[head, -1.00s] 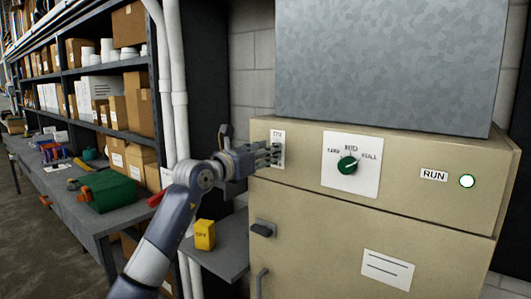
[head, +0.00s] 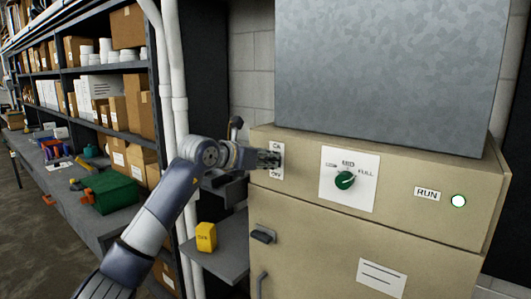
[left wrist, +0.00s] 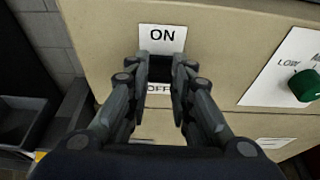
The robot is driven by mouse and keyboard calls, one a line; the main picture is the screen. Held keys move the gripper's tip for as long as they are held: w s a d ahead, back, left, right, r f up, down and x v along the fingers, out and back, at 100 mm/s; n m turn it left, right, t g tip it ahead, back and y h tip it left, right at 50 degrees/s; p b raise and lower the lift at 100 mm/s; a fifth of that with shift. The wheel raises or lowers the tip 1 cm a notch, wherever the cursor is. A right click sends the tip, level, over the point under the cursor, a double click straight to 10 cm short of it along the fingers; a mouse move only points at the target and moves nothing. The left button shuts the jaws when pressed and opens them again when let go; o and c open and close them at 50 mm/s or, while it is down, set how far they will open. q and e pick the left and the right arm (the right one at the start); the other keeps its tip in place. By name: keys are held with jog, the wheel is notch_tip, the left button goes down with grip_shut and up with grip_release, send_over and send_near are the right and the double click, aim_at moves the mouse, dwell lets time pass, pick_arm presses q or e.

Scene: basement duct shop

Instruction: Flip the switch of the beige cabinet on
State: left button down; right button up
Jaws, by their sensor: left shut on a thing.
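The beige cabinet (head: 330,235) stands at the right, with a white ON/OFF plate (head: 277,174) at the left of its front. In the left wrist view the plate (left wrist: 178,35) reads ON above and OFF below. Whether the lever is up or down cannot be told. My right gripper is not in view.
A green knob (head: 345,180) on a white dial plate and a lit RUN lamp (head: 459,201) are right of the switch. A cabinet handle (head: 263,236) is below. A yellow block (head: 206,237) stands on a small grey shelf (head: 222,262). A workbench and shelving line the left.

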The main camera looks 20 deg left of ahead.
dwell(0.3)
pick_arm(q)
jog(key=c, duration=1.4)
grip_release()
jog(key=v, duration=1.2)
